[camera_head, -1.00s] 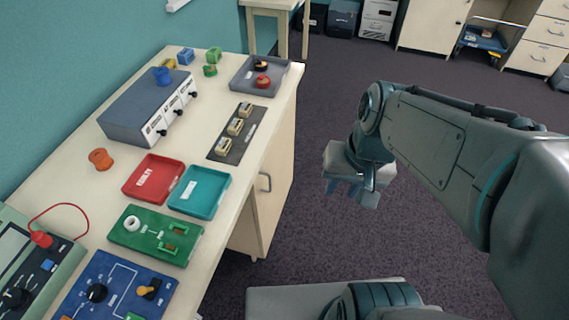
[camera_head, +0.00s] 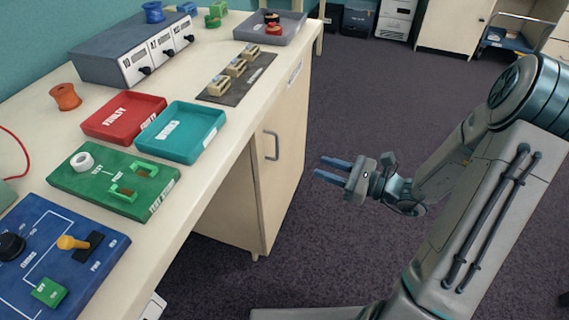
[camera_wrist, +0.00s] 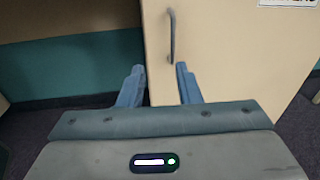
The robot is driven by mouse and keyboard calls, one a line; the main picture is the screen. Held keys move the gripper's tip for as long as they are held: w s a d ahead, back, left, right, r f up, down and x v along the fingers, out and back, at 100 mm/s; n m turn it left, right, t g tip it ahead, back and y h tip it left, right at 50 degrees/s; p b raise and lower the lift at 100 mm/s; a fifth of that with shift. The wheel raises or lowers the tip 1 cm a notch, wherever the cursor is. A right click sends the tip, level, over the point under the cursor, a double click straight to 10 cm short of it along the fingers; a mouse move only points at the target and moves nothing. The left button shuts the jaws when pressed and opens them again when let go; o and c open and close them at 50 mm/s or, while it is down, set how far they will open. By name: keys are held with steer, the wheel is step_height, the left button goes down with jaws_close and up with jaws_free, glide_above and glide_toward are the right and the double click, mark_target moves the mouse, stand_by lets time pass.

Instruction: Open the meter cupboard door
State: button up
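The cream meter cupboard door (camera_head: 288,185) is under the right end of the bench and looks shut. Its grey bar handle (camera_head: 272,146) is upright, near the door's left edge. My gripper (camera_head: 319,167) is open and empty, with its blue fingers pointing left at the door, apart from the handle. In the wrist view, the handle (camera_wrist: 172,35) shows beyond the gap between the fingertips (camera_wrist: 160,68), closer to the right finger. The door (camera_wrist: 225,60) fills the upper right there, with a partly cut-off label at its top.
The bench top (camera_head: 205,180) carries a red tray (camera_head: 122,118), a teal tray (camera_head: 178,132), a green board (camera_head: 90,180) and a grey instrument box (camera_head: 125,55). Open knee space lies left of the cupboard. Carpet right of the door is clear.

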steer(key=w+a+f+m+t+b, duration=0.1)
steer(key=w+a+b, duration=0.1)
steer(key=w+a, duration=0.6)
steer(key=a, duration=0.3)
steer(key=shift+f+b, duration=0.15)
steer(key=shift+b, duration=0.2)
steer(key=shift+d, duration=0.1)
jaws_close()
